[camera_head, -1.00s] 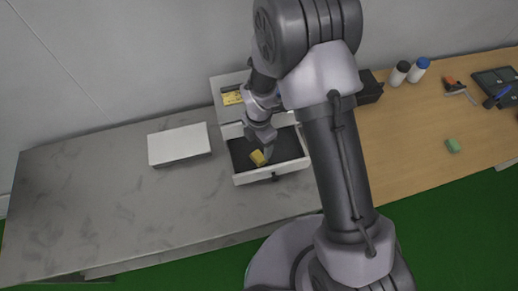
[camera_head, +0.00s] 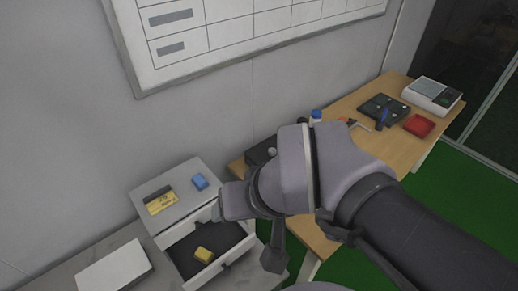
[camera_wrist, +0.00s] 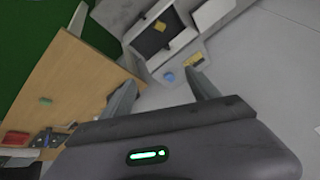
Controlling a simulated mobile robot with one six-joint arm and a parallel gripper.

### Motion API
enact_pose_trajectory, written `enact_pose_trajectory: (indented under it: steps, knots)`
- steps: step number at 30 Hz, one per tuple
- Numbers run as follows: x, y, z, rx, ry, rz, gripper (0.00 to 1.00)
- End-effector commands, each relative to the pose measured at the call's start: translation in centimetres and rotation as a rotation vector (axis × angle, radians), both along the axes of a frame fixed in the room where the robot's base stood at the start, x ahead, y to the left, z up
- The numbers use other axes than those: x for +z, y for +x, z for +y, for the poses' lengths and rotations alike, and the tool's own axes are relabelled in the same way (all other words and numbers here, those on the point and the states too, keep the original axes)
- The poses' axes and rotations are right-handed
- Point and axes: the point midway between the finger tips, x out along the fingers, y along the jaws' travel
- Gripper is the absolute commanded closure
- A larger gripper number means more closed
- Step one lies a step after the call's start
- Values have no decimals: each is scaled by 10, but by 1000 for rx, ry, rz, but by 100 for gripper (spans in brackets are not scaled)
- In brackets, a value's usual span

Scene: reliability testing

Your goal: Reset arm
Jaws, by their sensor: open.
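My gripper (camera_wrist: 161,79) is open and empty, its two fingers apart in the wrist view. My arm is raised over the right side of the drawer unit (camera_head: 180,212) in the head view. The unit's drawer (camera_head: 188,268) is pulled open and a yellow block (camera_head: 204,254) lies inside; it also shows in the wrist view (camera_wrist: 160,26). A blue block (camera_head: 200,181) and a yellow card-like item (camera_head: 161,202) rest on top of the unit. The blue block appears between the fingers in the wrist view (camera_wrist: 169,77), but further away.
A white box (camera_head: 112,270) lies on the grey counter at left. The wooden table at right holds a red tray (camera_head: 419,126), a dark board (camera_head: 384,109), a white device (camera_head: 433,95) and a blue-capped bottle (camera_head: 316,116). A green block (camera_wrist: 45,101) lies on its wood.

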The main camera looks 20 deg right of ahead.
Motion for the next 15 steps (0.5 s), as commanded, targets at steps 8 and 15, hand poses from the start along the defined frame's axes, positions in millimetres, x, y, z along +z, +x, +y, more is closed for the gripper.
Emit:
enact_pose_trajectory:
  steps: [8,15]
  knots:
    - [6,-20,-2,-186,106,-14,30]
    - [-19,-20,-2,-183,105,-16,30]
